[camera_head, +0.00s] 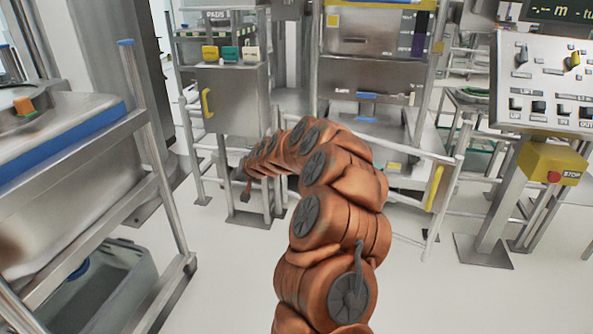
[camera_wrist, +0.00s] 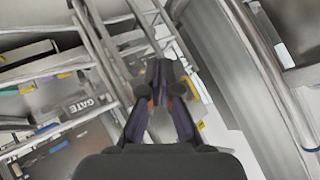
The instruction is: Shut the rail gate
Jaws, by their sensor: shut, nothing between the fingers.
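The rail gate (camera_head: 453,180) appears to be the pale metal rail frame behind my arm in the head view. Its top rail slants down to the right, and a yellow handle (camera_head: 434,188) is near its right end. My arm hides its middle, so I cannot tell its exact angle. My gripper (camera_head: 247,188) is left of my arm, pointing down near the steel posts below the cabinet, away from the yellow handle. In the wrist view my gripper (camera_wrist: 160,72) is shut and empty, with metal rails just behind the fingertips. I cannot tell whether they touch.
A steel cabinet (camera_head: 232,100) with a yellow handle stands at the back. A steel bench frame (camera_head: 150,205) with a grey bin (camera_head: 110,290) below is at left. A control panel (camera_head: 545,85) with a yellow stop box (camera_head: 550,163) is at right. Pale floor is open at lower right.

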